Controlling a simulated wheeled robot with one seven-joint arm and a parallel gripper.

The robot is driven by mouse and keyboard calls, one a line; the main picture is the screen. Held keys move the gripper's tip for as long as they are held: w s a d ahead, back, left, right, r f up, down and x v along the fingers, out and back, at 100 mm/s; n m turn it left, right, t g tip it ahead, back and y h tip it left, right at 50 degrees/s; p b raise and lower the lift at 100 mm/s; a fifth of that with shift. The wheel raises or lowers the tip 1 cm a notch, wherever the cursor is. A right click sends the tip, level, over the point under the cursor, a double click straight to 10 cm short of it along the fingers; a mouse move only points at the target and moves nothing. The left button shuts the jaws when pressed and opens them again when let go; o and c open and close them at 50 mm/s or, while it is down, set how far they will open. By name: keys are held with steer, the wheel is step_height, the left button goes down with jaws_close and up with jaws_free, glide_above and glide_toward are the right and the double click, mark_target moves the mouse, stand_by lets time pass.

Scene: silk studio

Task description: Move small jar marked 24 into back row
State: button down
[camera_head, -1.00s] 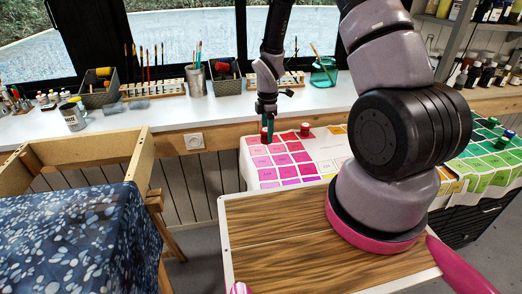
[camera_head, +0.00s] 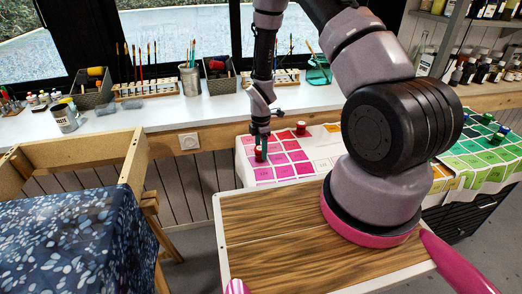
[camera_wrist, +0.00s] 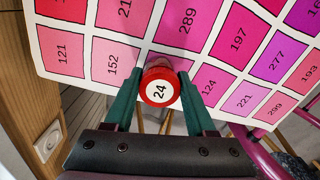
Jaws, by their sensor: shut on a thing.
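The small jar marked 24 has a red lid with a white top reading "24" (camera_wrist: 160,90). My gripper (camera_wrist: 161,80) is shut on it, one green finger on each side. In the head view the jar (camera_head: 260,154) is in my gripper (camera_head: 261,147) at the left edge of the pink part of the colour chart (camera_head: 322,150). In the wrist view it covers part of the chart's edge, between the squares 152 and 124. I cannot tell whether its base touches the chart.
Another red-lidded jar (camera_head: 300,128) stands behind and to the right on the chart. Green jars (camera_head: 487,118) stand on the green chart at right. A white windowsill counter (camera_head: 170,112) with brushes and baskets runs behind. A wooden frame (camera_head: 130,165) is at left.

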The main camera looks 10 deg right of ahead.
steer(key=shift+c, duration=1.1)
jaws_free()
steer(key=shift+f, duration=0.1)
step_height(320, 180, up, 12)
steer(key=shift+r, duration=0.25)
